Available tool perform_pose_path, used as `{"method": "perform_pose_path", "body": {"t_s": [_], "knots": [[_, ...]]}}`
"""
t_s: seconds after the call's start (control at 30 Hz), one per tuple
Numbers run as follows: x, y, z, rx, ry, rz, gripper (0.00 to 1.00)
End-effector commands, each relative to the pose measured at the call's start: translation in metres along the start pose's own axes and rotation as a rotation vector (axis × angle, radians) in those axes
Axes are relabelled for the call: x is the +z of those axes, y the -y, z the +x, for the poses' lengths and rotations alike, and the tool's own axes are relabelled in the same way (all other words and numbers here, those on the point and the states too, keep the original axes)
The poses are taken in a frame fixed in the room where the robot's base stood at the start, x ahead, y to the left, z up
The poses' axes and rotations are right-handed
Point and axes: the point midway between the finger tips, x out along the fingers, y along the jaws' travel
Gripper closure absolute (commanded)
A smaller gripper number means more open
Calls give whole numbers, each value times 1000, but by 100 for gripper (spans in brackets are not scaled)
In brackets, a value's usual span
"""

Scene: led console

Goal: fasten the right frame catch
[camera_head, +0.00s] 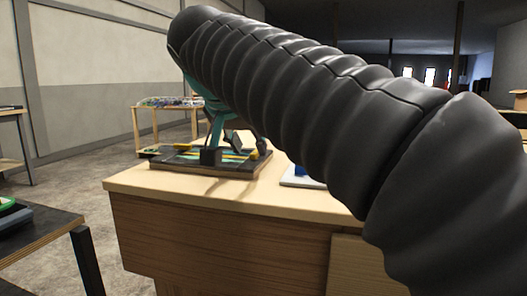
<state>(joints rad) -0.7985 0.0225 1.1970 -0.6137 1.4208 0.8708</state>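The console (165,164) is a flat dark board with teal and yellow strips, lying on the wooden workbench. A black block (210,157) stands at its front edge. A yellow piece (181,147) is at its left, and a small yellow piece (254,155) is at its right side. I cannot tell which part is the right frame catch. My gripper (240,138) is over the right half of the board, pointing down, partly hidden by my black ribbed arm. Its dark fingers are small in view. I cannot tell whether they touch anything, or whether they are open or shut.
The workbench (215,190) has bare top in front of the console. A white and blue object (301,178) lies to the right, partly behind my arm. A dark table (35,240) stands at the left. Another table (170,108) with small items is behind.

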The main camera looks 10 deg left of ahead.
Motion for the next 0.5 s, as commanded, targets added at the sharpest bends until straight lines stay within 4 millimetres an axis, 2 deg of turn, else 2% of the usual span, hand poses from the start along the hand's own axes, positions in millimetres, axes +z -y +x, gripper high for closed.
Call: {"method": "perform_pose_path", "body": {"t_s": [0.2, 0.5], "knots": [[0, 0, 17, 1, 0, 0, 61], [0, 0, 19, -1, -1, 0, 61]]}}
